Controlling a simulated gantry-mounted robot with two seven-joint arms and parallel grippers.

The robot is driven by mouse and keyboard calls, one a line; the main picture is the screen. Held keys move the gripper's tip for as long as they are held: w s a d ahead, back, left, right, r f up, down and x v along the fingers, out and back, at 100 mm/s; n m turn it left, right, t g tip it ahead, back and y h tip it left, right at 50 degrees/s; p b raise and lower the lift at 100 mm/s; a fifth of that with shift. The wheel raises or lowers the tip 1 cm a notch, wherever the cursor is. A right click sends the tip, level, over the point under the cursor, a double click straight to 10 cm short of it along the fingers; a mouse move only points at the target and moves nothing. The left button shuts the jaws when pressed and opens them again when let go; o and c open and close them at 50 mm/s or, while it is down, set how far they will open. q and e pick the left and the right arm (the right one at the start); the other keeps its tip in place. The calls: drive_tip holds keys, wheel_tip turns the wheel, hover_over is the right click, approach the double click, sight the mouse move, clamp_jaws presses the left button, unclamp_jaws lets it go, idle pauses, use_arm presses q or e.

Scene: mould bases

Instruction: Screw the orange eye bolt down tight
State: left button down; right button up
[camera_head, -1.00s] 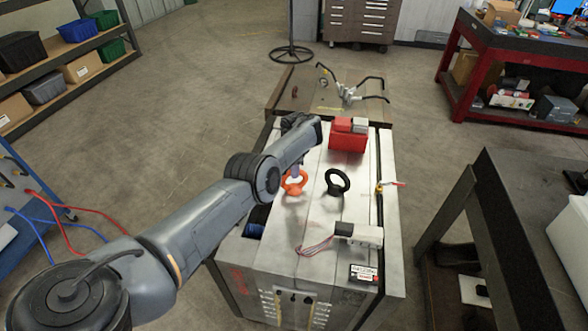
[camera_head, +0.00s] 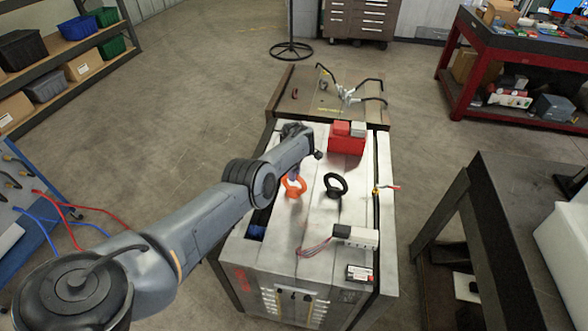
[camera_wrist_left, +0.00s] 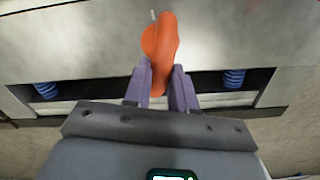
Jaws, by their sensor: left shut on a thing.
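The orange eye bolt (camera_head: 293,188) stands on the pale top of the mould base (camera_head: 308,220), left of a black eye bolt (camera_head: 335,185). My left gripper (camera_head: 294,176) reaches in from the left and is at the orange ring. In the left wrist view the ring (camera_wrist_left: 160,45) is seen nearly edge-on, with the two purple-grey fingers (camera_wrist_left: 160,85) closed on either side of its near part. The bolt's shank and its seat on the plate are hidden. My right gripper is not in view.
A red box (camera_head: 346,140) stands at the back of the mould base. A white connector block with wires (camera_head: 355,236) sits near the front right. Blue springs (camera_wrist_left: 234,78) show in the slot under the plate.

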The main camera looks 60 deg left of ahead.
use_arm(q)
drive_tip(key=shift+r+m, duration=0.1)
drive_tip(key=shift+m, duration=0.6)
drive_tip(key=c, duration=0.8)
unclamp_jaws()
drive_tip(key=shift+c, duration=0.2)
drive_tip(key=shift+d+f, duration=0.1)
drive_tip(key=shift+f, duration=0.15)
wheel_tip(320, 180, up, 5)
drive_tip(key=p, duration=0.5)
drive_tip(key=shift+r, duration=0.15)
